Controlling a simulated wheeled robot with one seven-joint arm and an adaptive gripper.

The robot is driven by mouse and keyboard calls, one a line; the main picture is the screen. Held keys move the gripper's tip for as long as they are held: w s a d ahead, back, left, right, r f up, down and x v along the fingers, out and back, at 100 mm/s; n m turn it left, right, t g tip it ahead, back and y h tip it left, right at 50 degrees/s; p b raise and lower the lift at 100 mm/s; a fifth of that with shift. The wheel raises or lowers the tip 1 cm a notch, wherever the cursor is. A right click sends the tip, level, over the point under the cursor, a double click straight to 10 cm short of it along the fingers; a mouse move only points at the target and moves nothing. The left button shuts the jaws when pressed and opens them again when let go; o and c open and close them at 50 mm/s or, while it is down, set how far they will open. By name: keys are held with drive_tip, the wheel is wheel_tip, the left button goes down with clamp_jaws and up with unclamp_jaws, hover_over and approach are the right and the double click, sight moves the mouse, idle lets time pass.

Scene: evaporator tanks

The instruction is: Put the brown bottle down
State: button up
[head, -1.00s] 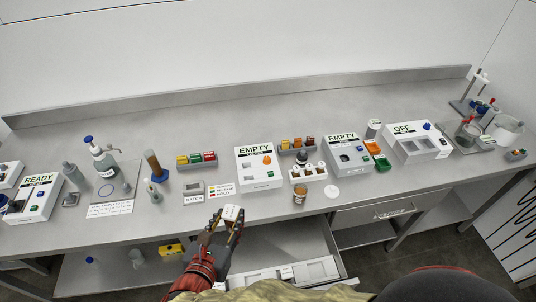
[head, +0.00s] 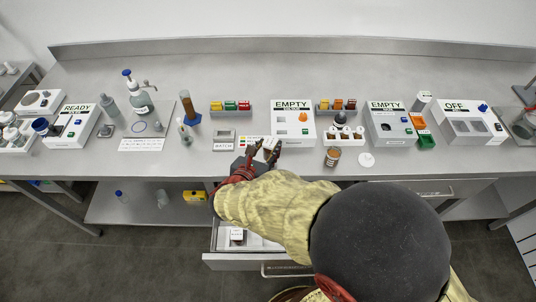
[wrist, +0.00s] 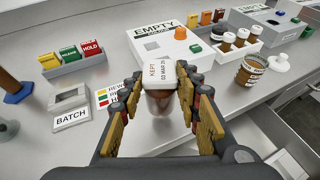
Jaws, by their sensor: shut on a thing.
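My gripper (wrist: 160,103) is shut on a brown bottle (wrist: 160,98) with a white cap (wrist: 160,74) labelled "KEPT 03 MAR 21". The bottle looks upright, between the dark and yellow fingers. In the head view my gripper (head: 264,152) is at the front of the grey bench (head: 330,77), in front of the white "EMPTY" box with the orange knob (head: 292,124). The held bottle is mostly hidden there by the fingers. I cannot tell whether its base touches the bench.
An open brown jar (wrist: 251,71) stands to the right, its white lid (wrist: 279,62) beside it. A "BATCH" block (head: 224,140) and colour-key card (head: 252,141) lie left. A rack of small bottles (head: 345,137) is behind the jar. A drawer (head: 225,262) hangs open below.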

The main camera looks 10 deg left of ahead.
sight(268, 153)
drive_tip(key=shift+w+f+b, duration=0.1)
drive_tip(key=shift+f+b, duration=0.55)
drive_tip(key=shift+f, duration=1)
drive_tip(key=shift+f, duration=0.15)
drive_tip(key=o, duration=1.2)
drive_tip(key=shift+o, duration=0.4)
drive_tip(key=shift+r, duration=0.25)
drive_tip(key=p+v, duration=0.3)
drive_tip(key=v, duration=0.9)
drive_tip(key=shift+f, duration=0.1)
